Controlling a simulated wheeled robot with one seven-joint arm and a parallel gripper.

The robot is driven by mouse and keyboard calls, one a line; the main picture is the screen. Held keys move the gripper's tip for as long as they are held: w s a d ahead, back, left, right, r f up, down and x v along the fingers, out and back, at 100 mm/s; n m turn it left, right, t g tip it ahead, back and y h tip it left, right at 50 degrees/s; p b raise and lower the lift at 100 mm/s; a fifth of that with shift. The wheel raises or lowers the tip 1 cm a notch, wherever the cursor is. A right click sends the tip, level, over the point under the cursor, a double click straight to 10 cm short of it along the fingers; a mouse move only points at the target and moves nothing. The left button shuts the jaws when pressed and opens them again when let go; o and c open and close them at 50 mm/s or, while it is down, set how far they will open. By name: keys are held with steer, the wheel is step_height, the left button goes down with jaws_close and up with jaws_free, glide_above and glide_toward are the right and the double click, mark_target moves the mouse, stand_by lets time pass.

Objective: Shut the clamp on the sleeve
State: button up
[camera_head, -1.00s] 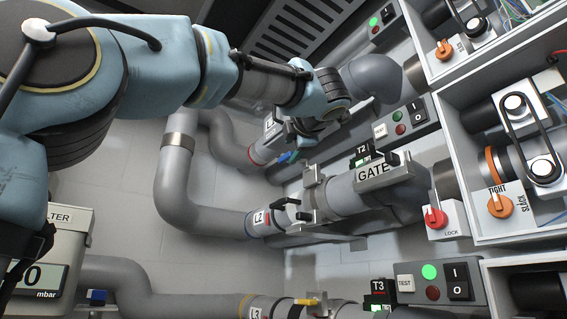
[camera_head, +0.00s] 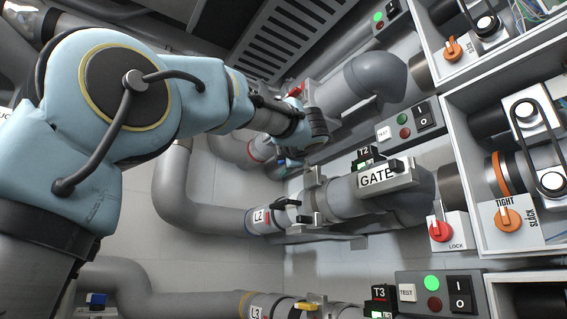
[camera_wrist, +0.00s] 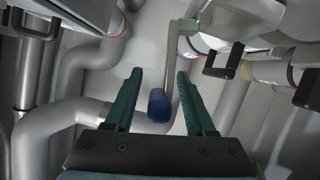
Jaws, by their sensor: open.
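The grey sleeve (camera_head: 345,195) is on the middle pipe, beside the L2 label. A clamp with a black handle (camera_head: 286,203) sits at its left end. A black handle also shows in the wrist view (camera_wrist: 222,62), right of my fingers and apart from them. I cannot tell whether this clamp is open or shut. My gripper (camera_wrist: 159,74) is open, with green fingers. A grey bar with a blue end (camera_wrist: 160,106) shows between the fingers; I cannot tell whether it is within their reach. In the head view my wrist hides most of the gripper.
A GATE plate (camera_head: 376,179) is above the sleeve. A red LOCK knob (camera_head: 440,231) and an orange TIGHT/SLACK knob (camera_head: 508,219) are at the right. Another pipe with a yellow clamp handle (camera_head: 306,306) runs below. Grey pipes crowd the space around my gripper.

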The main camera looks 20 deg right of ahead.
jaws_close()
stand_by(1.3)
